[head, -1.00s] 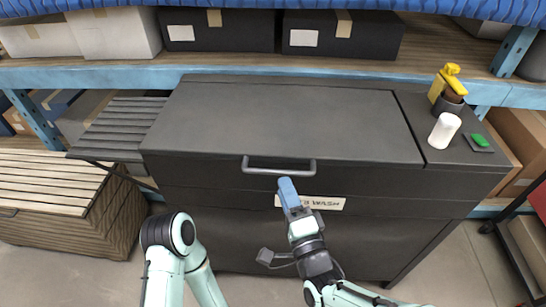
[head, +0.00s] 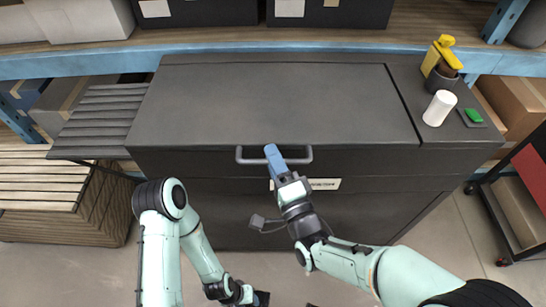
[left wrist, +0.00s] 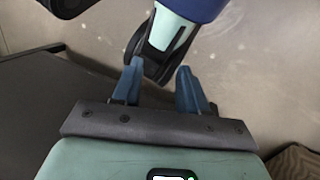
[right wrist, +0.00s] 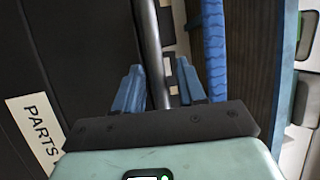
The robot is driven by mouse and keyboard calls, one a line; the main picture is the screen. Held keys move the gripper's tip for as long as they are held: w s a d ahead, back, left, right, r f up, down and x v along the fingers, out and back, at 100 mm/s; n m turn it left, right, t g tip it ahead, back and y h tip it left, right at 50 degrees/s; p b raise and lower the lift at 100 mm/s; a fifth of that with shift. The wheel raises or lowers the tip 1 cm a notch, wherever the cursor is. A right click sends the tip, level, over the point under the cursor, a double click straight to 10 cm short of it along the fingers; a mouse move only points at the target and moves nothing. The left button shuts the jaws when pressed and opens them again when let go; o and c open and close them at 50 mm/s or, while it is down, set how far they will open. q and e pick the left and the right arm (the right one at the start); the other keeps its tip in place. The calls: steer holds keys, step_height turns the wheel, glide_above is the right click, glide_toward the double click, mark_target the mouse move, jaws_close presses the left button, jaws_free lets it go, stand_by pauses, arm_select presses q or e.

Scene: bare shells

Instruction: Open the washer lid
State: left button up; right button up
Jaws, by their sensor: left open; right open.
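The dark grey washer has a flat lid (head: 270,100), which lies closed. A grey bar handle (head: 246,160) runs along its front edge; in the right wrist view the bar (right wrist: 150,50) passes between the fingers. My right gripper (head: 274,154) is open at the handle, its blue fingers overlapping the bar in the head view. In the right wrist view its fingers (right wrist: 158,88) stand apart on either side of the bar. I cannot tell whether they touch it. My left gripper (left wrist: 157,85) is open and empty, low in front of the washer.
A yellow spray bottle (head: 440,52), a white cylinder (head: 439,108) and a green block (head: 473,115) stand on the washer's right side top. A blue shelf beam (head: 300,47) runs behind. A slatted wooden crate (head: 60,215) stands left, a cart (head: 510,205) right.

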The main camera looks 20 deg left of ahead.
jaws_close()
steer(key=shift+r, duration=0.1)
